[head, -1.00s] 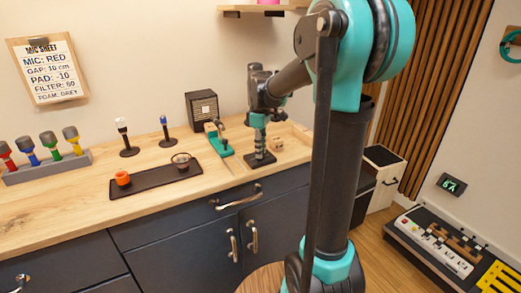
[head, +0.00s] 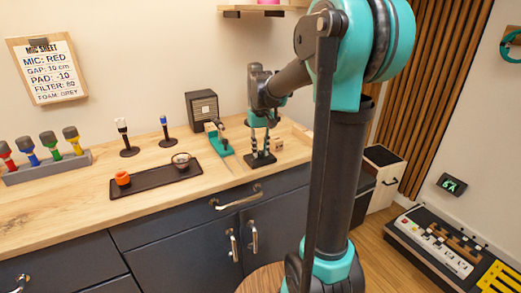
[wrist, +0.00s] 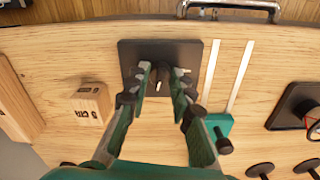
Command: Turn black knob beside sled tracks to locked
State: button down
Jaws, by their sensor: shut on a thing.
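The black knob (wrist: 162,75) sits on a dark square base plate (wrist: 192,50) on the wooden counter, beside two pale sled tracks (wrist: 236,78). A pale mark shows on the knob. My gripper (wrist: 161,80) points down over the plate, with one finger on each side of the knob, closed on it. The head view shows my gripper (head: 260,154) standing on the black plate (head: 262,160); the knob is hidden there. The teal sled (wrist: 216,127) is at one end of the tracks. I cannot read any locked label.
A wooden block with lettering (wrist: 92,103) stands close to the plate. A dark tray (head: 150,187) with an orange item (head: 122,178) and a small cup lies to the left. A speaker box (head: 202,108) stands behind. The front counter is clear.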

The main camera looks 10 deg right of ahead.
jog(key=m, duration=0.4)
jog(key=shift+m, duration=0.3)
jog(key=m, duration=0.3)
jog(key=shift+m, duration=0.4)
jog(key=m, duration=0.3)
jog(key=shift+m, duration=2)
jog(key=c, duration=1.3)
grip_release()
